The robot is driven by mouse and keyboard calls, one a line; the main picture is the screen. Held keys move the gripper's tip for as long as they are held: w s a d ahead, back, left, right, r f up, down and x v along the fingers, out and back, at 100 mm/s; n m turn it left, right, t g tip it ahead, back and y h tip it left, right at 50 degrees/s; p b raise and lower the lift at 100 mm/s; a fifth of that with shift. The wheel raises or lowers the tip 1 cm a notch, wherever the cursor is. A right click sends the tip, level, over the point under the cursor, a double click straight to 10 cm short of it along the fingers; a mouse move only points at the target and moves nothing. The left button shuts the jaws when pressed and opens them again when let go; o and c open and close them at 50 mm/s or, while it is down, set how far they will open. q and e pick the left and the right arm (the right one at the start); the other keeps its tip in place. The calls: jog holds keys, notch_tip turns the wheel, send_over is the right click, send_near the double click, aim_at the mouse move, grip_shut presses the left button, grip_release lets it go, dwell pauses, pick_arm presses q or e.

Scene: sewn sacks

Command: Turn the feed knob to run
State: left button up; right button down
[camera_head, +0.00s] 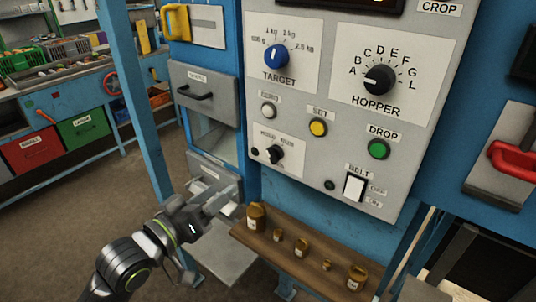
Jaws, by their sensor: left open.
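The grey control panel (330,100) faces me. It holds a blue TARGET knob (276,57), a large black HOPPER knob (379,79) and a small black knob (275,154) at the lower left. The small knob's labels are too blurred to read surely, and I cannot read the word feed on any knob. My left gripper (229,200) is open and empty, below and left of the small knob and apart from the panel. It is in front of the lower cabinet, near the left end of the shelf. My right gripper is not in view.
A wooden shelf (290,262) below the panel carries several brown weights. The panel also has a yellow button (318,128), a green DROP button (378,149) and a white BELT switch (355,187). A blue post (135,100) stands left. A red handle (512,160) is at right.

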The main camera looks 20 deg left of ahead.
pick_arm(q)
send_near(269, 154)
jog(key=x, duration=0.8)
jog(key=shift+w+p, duration=0.2)
jog(key=shift+p, duration=0.2)
jog(key=shift+w+d, duration=0.25)
jog(key=shift+w, duration=0.3)
jog(key=c, duration=1)
